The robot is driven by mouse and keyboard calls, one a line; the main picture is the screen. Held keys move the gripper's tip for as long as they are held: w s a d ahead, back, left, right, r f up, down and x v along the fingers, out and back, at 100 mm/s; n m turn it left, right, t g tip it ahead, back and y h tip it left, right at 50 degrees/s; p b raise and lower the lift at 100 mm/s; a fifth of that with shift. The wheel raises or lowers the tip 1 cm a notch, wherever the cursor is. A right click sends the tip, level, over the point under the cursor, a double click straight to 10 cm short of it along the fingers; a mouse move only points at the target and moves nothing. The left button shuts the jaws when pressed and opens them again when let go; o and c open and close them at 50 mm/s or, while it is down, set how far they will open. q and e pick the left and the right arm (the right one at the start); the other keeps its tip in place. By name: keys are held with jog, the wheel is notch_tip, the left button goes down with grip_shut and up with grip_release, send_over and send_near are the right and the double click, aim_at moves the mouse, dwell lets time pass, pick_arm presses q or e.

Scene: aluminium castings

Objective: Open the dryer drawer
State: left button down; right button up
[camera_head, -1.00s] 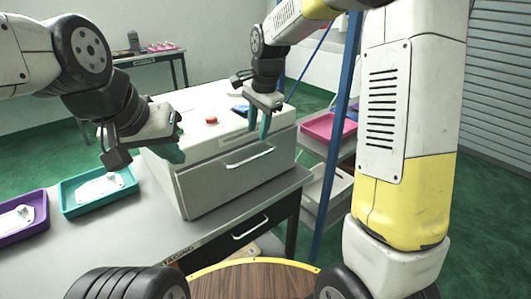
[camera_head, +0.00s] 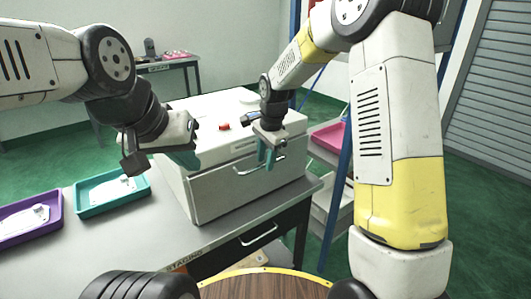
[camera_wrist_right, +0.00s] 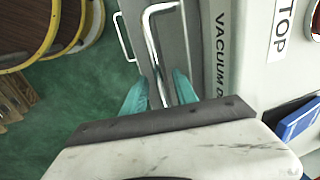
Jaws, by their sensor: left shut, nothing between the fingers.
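The dryer is a white box (camera_head: 205,127) on the grey table; its side reads "VACUUM D..." in the right wrist view (camera_wrist_right: 221,50). Its drawer front (camera_head: 222,194) looks closed and carries a silver bar handle (camera_head: 243,172). My right gripper (camera_head: 267,159) is at the handle, pointing down. In the right wrist view its teal fingers (camera_wrist_right: 159,92) are apart, with the handle (camera_wrist_right: 150,38) running down between them; contact cannot be told.
A teal tray (camera_head: 82,208) and a purple tray (camera_head: 57,218), each with a casting, are on the table (camera_head: 130,255) at left. A lower table drawer has its own handle (camera_head: 262,235). A blue post (camera_head: 338,200) and a pink bin (camera_head: 327,138) stand right of the dryer.

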jog(key=shift+c, duration=0.4)
grip_shut()
dwell(0.9)
